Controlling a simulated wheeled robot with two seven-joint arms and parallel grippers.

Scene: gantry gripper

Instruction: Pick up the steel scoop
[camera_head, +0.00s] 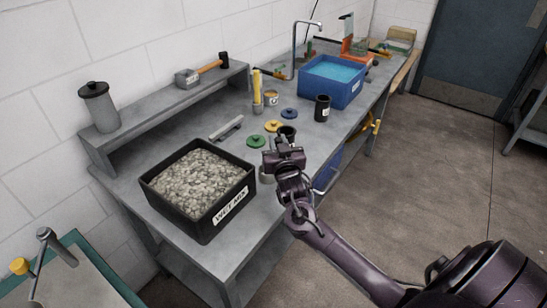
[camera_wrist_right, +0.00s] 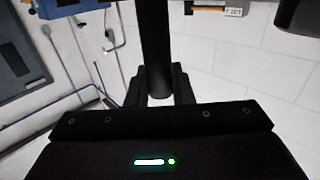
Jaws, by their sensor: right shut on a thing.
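My right gripper (camera_head: 284,153) is over the front edge of the grey bench, right of the black tray of gravel. In the right wrist view, its fingers (camera_wrist_right: 160,88) are shut on a dark, straight, round bar (camera_wrist_right: 155,45), which runs out of the top of the picture. The bar looks like a handle. A small grey rounded metal part (camera_head: 266,173) shows just below and left of the gripper; it may be the steel scoop's bowl, mostly hidden behind the gripper. I cannot tell whether it touches the bench. My left gripper is not in view.
The gravel tray (camera_head: 247,178) stands close to the left. A grey bar (camera_head: 226,128), green lid (camera_head: 256,141), yellow lid (camera_head: 272,126) and black cup (camera_head: 322,108) lie or stand behind. A blue water basin (camera_head: 347,93) is farther back. Open floor lies right.

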